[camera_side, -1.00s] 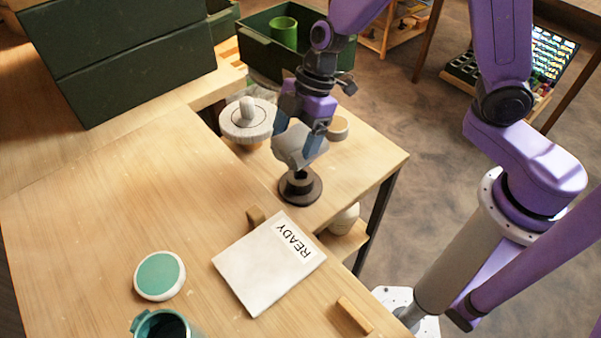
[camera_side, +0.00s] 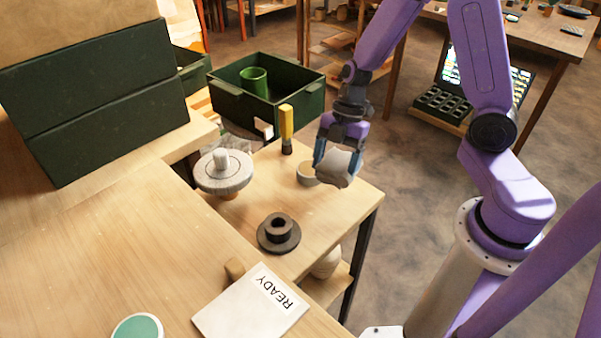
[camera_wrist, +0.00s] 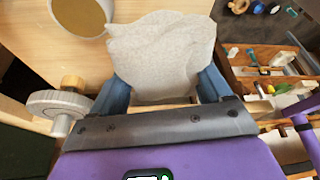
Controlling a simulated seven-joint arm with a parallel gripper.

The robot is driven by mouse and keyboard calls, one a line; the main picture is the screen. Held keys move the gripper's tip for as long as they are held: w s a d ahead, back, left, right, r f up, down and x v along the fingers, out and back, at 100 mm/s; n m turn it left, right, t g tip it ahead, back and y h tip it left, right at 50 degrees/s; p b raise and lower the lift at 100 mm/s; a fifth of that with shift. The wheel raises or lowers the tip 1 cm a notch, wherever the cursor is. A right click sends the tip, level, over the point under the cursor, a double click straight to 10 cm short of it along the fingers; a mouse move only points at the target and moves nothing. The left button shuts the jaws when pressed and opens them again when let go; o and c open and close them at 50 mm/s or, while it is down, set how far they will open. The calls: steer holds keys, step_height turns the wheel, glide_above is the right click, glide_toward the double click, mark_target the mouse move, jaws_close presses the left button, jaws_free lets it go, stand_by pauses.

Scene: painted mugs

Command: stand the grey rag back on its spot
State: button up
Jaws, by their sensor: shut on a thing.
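The grey rag (camera_side: 338,166) is a crumpled pale cloth held between the fingers of my gripper (camera_side: 338,155). The rag hangs above the right end of the light wooden bench, partly in front of a small beige cup (camera_side: 307,174). In the wrist view the rag (camera_wrist: 160,55) fills the space between the blue fingers of my gripper (camera_wrist: 165,90). The beige cup (camera_wrist: 82,14) lies just beyond it at upper left. I cannot tell the exact gap between rag and cup. No marked spot for the rag is clearly visible.
A dark round stand (camera_side: 280,240) is at the bench's front, left of my gripper. A grey turntable wheel (camera_side: 224,178), an upright yellow-handled tool (camera_side: 286,125) and a green crate (camera_side: 300,102) stand further left and behind. The READY board (camera_side: 245,310) lies in front.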

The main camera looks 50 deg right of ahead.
steer(key=shift+n, duration=0.4)
steer(key=d, duration=0.1)
steer(key=s+d, duration=0.1)
steer(key=d, duration=0.1)
steer(key=s+d, duration=0.1)
steer(key=shift+s+d+f, duration=0.2)
steer(key=shift+d+f, duration=0.1)
steer(key=shift+f, duration=0.05)
glide_above(348, 198)
steer(key=d, duration=0.1)
steer(key=shift+w+d+f, duration=0.1)
steer(key=shift+w+f, duration=0.05)
steer(key=shift+f, duration=2.85)
steer(key=shift+f, duration=1)
steer(key=o, duration=1.5)
steer(key=shift+c, duration=0.2)
steer(key=shift+r, duration=0.1)
steer(key=v, duration=0.7)
steer(key=shift+w+d+r, duration=0.15)
steer(key=shift+d+r, duration=0.15)
